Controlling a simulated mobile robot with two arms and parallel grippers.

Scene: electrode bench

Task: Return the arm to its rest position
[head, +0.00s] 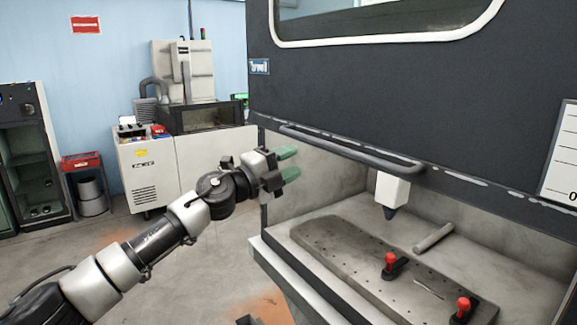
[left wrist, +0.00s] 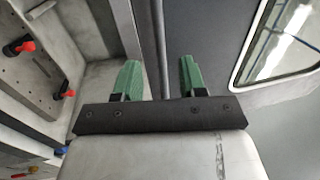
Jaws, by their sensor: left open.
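My left arm comes in from the lower left in the head view. Its gripper (head: 289,163) has two green fingers, spread apart with nothing between them. It is in the air in front of the machine's left edge, near the left end of the door handle (head: 350,152). In the left wrist view the two green fingers (left wrist: 158,82) are also apart and empty, with the handle bar behind the gap. My right gripper is not in view; a small dark piece at the bottom edge of the head view is too little to identify.
A dark machine (head: 400,85) fills the right side, its raised door over an open bay. Inside are a perforated plate (head: 340,242), two red-knobbed clamps (head: 390,262), a grey rod (head: 434,237) and a white electrode head (head: 391,190). Open floor (head: 190,250) lies left, before cabinets.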

